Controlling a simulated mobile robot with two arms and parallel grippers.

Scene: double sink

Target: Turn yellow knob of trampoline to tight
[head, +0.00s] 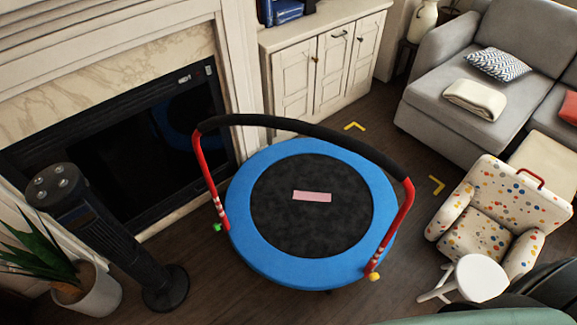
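The trampoline (257,253) has a blue padded rim and a black mat, and stands on the wood floor in the middle of the head view. A black padded handlebar (300,128) on red posts arches over it. The yellow knob (373,276) is at the bottom of the right red post. A green knob (217,228) is at the bottom of the left post. Whether the yellow knob is tight or loose cannot be told. Neither of my grippers shows in this view.
A black tower fan (120,250) and a potted plant (95,292) stand at the left by the fireplace (150,140). A white stool (478,280) and a dotted armchair (500,215) are at the right, near the yellow knob's side. Some floor is clear in front of the trampoline.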

